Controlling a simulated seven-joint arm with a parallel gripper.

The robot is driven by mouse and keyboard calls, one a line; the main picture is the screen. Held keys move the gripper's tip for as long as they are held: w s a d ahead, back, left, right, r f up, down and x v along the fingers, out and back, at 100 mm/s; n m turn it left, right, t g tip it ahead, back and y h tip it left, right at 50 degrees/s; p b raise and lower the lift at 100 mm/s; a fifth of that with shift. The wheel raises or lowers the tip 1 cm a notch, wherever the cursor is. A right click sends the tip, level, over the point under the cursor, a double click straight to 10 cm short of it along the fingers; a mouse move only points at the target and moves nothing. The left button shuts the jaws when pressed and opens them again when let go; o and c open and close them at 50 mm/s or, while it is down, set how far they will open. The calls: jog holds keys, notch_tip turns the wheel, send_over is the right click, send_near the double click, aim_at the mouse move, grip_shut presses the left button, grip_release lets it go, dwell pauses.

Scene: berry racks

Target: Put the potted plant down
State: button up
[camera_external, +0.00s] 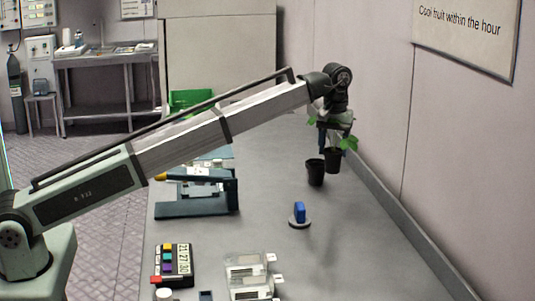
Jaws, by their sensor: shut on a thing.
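My gripper (336,137) is at the far end of my arm, over the right part of the grey bench. It is shut on the potted plant, whose green leaves (348,143) stick out around the fingers. A dark pot (333,161) hangs just below the fingers and seems to belong to the plant. A second dark pot (315,173) shows in front and to the left of it, overlapping it in the picture. I cannot tell whether the two pots touch. The fingertips are partly hidden by leaves, and the height of the pot above the bench is unclear.
A blue item on a round base (299,215) stands nearer on the grey bench (370,260). A dark blue stand (197,208) is to the left. Clear containers (248,274) and a timer panel (174,264) are at the front. A wall borders the right edge.

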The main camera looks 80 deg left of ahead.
jog(key=n, duration=0.5)
jog(key=shift+w+a, duration=0.1)
jog(key=shift+a, duration=0.1)
jog(key=shift+n, duration=0.3)
jog(key=shift+f, duration=4.95)
jog(key=shift+f, duration=0.15)
jog(key=o, duration=1.1)
notch_tip(320, 180, up, 12)
jog(key=shift+r, duration=0.2)
